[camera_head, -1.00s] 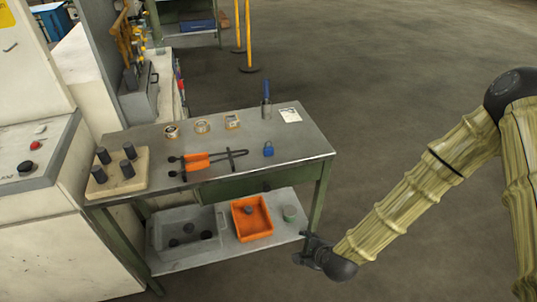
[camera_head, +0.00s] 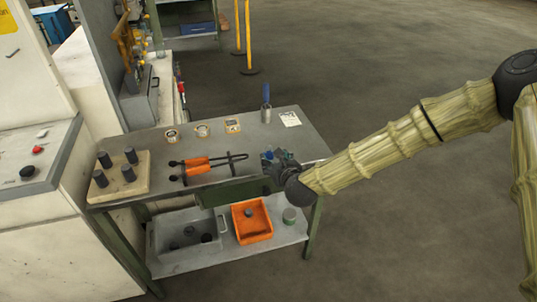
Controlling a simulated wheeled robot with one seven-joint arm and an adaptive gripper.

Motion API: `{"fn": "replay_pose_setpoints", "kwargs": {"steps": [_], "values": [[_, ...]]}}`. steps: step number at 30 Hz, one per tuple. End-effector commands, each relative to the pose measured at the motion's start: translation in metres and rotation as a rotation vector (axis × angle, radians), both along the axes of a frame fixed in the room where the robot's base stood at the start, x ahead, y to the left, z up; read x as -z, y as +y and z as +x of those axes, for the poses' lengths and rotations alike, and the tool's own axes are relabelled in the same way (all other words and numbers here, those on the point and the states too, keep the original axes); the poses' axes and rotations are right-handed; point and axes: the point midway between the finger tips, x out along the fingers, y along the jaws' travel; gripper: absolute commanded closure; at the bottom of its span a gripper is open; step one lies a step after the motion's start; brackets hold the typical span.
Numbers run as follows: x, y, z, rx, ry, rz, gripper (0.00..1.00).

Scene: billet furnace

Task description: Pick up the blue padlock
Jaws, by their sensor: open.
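The blue padlock (camera_head: 269,155) lies on the right part of the grey table top, near the front edge. Only small blue parts of it show, because my gripper covers most of it. My gripper (camera_head: 276,158) is open, with its fingers at the padlock from the right front. I cannot tell whether the fingers are around the padlock or just in front of it, or whether they touch it.
Orange-handled tongs (camera_head: 196,166) lie just left of my gripper. A blue-handled tool (camera_head: 266,103) stands behind it, beside a white card (camera_head: 290,119). A block with dark cylinders (camera_head: 120,176) is at left. An orange tray (camera_head: 252,221) sits on the lower shelf.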

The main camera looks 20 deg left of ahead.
Motion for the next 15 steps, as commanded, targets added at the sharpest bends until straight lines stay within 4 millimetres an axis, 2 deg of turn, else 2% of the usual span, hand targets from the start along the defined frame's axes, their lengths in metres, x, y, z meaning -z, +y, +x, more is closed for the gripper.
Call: {"fn": "replay_pose_setpoints", "kwargs": {"steps": [3, 15], "values": [[0.005, 0.007, 0.010, 0.000, -0.002, -0.003, 0.43], [0.011, 0.020, 0.028, -0.002, -0.003, -0.004, 0.43]]}}
